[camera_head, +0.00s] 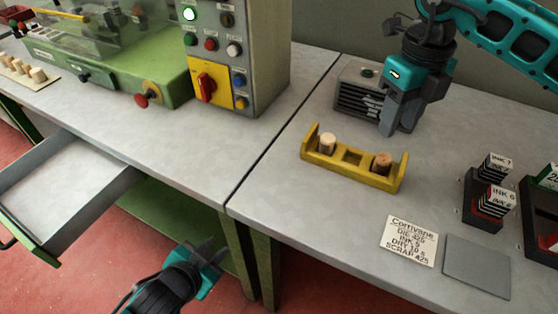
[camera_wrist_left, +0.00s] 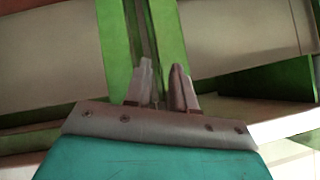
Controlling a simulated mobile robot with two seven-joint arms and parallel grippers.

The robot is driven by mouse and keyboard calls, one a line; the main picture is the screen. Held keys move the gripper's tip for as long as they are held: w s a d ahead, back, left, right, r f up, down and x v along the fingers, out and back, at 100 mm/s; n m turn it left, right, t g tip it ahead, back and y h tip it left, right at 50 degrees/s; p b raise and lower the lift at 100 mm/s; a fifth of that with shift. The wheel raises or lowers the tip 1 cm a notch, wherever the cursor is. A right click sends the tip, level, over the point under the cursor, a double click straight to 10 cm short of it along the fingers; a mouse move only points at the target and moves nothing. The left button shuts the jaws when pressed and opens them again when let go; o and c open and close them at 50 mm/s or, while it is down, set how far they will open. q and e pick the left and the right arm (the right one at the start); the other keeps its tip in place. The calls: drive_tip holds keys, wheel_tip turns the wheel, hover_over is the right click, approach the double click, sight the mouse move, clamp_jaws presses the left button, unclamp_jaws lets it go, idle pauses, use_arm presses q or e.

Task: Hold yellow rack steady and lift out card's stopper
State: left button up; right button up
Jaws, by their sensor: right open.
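The yellow rack (camera_head: 352,174) stands on the right-hand grey table, with raised ends. A pale cork stopper (camera_head: 327,142) sits at its left and a second stopper (camera_head: 382,163) with a darker, marked top at its right. The middle slot looks empty. The white card (camera_head: 410,240) lies in front of the rack; its heading looks like "Corrivane", with lines for die, ink, dry and scrap. My right gripper (camera_head: 393,128) is open and empty, pointing down just behind the rack. My left gripper (camera_head: 217,252) is low before the table edges; the left wrist view shows its fingers (camera_wrist_left: 163,72) apart and empty.
A grey slotted box (camera_head: 361,98) stands behind the rack, close to my right gripper. Dark holders with ink-labelled plates (camera_head: 490,203) and a grey pad (camera_head: 477,265) are at the right. An open drawer (camera_head: 65,180) juts out at the left, below the green machine (camera_head: 150,85).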

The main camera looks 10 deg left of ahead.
use_arm(q)
drive_tip(key=w+a+r+m+t+y, duration=0.2)
drive_tip(key=a+r+m+y, duration=0.4)
drive_tip(key=r, duration=0.7)
drive_tip(key=w+d+r+n+t+h, duration=0.2)
drive_tip(key=w+d+r+t, duration=0.15)
drive_tip(key=r, duration=0.45)
drive_tip(key=n+g+h, duration=0.3)
drive_tip(key=n+h, duration=0.4)
approach(304, 143)
drive_tip(key=x, duration=0.9)
drive_tip(key=shift+w, duration=0.15)
drive_tip(key=shift+t, duration=0.25)
clamp_jaws()
